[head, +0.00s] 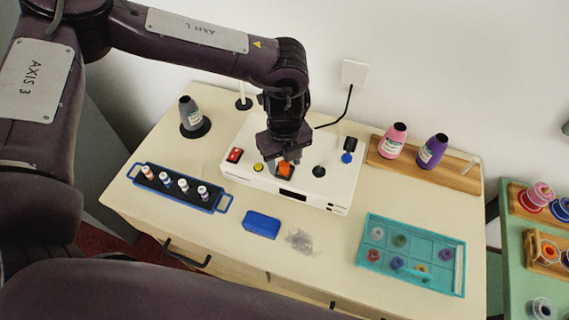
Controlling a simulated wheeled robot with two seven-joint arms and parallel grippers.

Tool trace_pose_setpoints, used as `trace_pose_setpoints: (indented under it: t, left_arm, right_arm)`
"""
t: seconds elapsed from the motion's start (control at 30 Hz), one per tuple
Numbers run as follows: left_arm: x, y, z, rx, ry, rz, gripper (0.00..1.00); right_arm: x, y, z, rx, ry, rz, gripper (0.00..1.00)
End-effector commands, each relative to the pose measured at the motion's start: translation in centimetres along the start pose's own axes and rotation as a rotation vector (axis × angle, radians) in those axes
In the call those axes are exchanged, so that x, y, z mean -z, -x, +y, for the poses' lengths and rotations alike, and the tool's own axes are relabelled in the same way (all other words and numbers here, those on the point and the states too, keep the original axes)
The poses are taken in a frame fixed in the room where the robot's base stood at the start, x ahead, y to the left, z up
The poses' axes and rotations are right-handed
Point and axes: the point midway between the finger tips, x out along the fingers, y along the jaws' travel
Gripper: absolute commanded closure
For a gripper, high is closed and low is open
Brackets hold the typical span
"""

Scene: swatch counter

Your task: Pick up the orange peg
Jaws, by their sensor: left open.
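The orange peg (286,168) shows as a small blocky orange shape at the front part of the white box's top, partly hidden by my left gripper. My left gripper (284,165) points down over the white box (334,186), with its fingers open at the peg. One finger shows to the left of the peg; whether either finger touches it I cannot tell. My right gripper is not in view.
On the box are a red switch (235,155), a yellow button (258,167) and a black knob (319,171). A blue rack (215,204) of vials, a blue block (261,224), a teal tray (365,248) and bottles on a wooden stand (460,181) surround it.

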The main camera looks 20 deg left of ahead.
Motion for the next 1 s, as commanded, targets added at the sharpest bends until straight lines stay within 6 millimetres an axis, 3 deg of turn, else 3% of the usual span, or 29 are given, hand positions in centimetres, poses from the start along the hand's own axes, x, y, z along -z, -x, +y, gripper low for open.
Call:
trace_pose_setpoints:
  t: [0.13, 0.5, 0.83, 1.0]
  left_arm:
    - [0.0, 0.0, 0.0, 0.000, 0.000, 0.000, 0.54]
    - [0.0, 0.0, 0.0, 0.000, 0.000, 0.000, 1.00]
    - [0.0, 0.4, 0.0, 0.001, -0.001, 0.001, 1.00]
    - [-0.1, 2.0, -0.1, 0.003, 0.000, -0.001, 1.00]
  right_arm:
    - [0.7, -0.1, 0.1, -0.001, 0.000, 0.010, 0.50]
    - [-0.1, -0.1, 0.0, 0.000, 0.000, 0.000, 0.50]
    - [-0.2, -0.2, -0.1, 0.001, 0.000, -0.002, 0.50]
    - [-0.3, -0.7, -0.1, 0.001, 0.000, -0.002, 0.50]
